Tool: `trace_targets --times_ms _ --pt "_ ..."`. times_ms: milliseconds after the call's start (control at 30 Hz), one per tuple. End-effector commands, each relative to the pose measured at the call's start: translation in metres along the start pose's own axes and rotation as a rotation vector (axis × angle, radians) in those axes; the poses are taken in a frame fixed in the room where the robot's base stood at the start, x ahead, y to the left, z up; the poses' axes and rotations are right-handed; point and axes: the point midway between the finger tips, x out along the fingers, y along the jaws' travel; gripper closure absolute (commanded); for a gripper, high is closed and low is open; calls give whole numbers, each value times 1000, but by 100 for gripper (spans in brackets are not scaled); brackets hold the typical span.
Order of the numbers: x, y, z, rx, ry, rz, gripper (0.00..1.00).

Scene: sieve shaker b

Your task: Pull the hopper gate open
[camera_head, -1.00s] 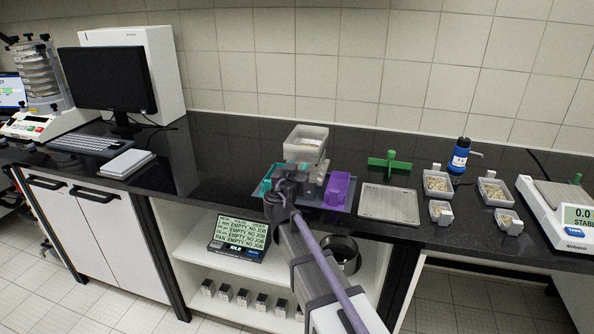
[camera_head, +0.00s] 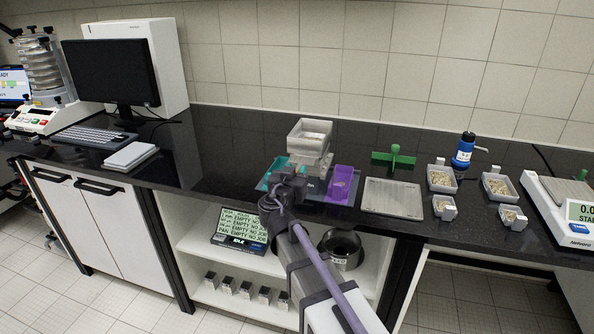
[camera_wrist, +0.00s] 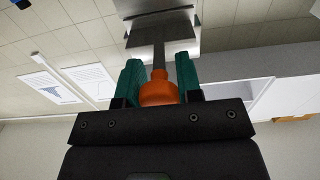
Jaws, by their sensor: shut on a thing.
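The hopper (camera_head: 312,131) is a pale open-topped box with some light material in it. It stands on a grey body above a blue-grey base plate at the middle of the bench. In the wrist view, my gripper (camera_wrist: 158,74) has its two teal fingers shut around an orange knob (camera_wrist: 159,91). The knob sits on the end of a flat grey bar, the gate (camera_wrist: 159,42), which runs up to a metal body. In the head view, my wrist and arm hide the knob and the front of the hopper.
Further right are a flat grey tray (camera_head: 393,198), a green stand (camera_head: 394,160), several sample dishes and a balance (camera_head: 563,208).

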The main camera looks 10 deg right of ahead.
Motion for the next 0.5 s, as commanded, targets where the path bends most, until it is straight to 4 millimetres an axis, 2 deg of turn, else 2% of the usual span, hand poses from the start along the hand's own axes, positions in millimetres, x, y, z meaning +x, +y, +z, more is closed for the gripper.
trace_targets --times_ms 33,67,300,500 --pt "-2 1 1 2 -2 0 100" --pt "-2 1 1 2 -2 0 64" --pt "-2 1 1 2 -1 0 42" --pt "-2 1 1 1 -1 0 42"
